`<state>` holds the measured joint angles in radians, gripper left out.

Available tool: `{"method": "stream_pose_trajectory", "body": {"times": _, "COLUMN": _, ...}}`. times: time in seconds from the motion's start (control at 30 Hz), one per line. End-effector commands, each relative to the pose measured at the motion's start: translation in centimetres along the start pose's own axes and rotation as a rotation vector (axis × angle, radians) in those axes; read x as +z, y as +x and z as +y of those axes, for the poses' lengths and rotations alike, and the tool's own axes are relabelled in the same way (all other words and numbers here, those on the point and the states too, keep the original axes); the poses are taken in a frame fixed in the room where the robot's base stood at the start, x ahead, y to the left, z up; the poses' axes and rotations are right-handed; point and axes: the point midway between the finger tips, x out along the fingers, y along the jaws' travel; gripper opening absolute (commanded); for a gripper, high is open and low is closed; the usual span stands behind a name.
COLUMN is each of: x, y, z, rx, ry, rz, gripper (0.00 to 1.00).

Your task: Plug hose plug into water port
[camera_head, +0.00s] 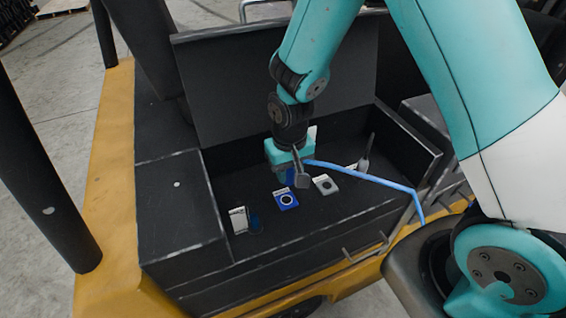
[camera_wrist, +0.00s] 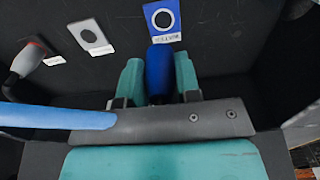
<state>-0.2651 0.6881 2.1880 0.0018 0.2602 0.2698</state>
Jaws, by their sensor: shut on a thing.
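My gripper (camera_head: 288,172) is shut on the blue hose plug (camera_wrist: 159,68), which sits between the two teal fingers in the wrist view. A blue hose (camera_head: 365,176) runs from near the gripper to the right. The blue port plate (camera_head: 286,199), with a white ring around a dark hole, is just in front of the plug. In the wrist view this plate (camera_wrist: 162,17) is directly above the plug's tip, with a white label at its lower edge. The plug's tip appears short of the ring. Any contact with the panel cannot be told.
A grey port plate (camera_head: 326,184) is beside the blue one. A grey plug (camera_wrist: 24,62) stands in another port further along. A dark blue part (camera_head: 255,223) with a white label is at the near left. The dark bay's walls surround the panel.

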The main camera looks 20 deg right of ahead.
Motion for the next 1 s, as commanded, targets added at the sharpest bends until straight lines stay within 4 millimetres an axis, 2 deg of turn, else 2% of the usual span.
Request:
{"method": "stream_pose_trajectory", "body": {"times": 0.47, "x": 0.0, "y": 0.8, "z": -0.5, "rx": 0.0, "ry": -0.008, "rz": 0.0, "gripper": 0.0}}
{"method": "stream_pose_trajectory", "body": {"times": 1.0, "x": 0.0, "y": 5.4, "z": -0.3, "rx": 0.0, "ry": -0.005, "rz": 0.0, "gripper": 0.0}}
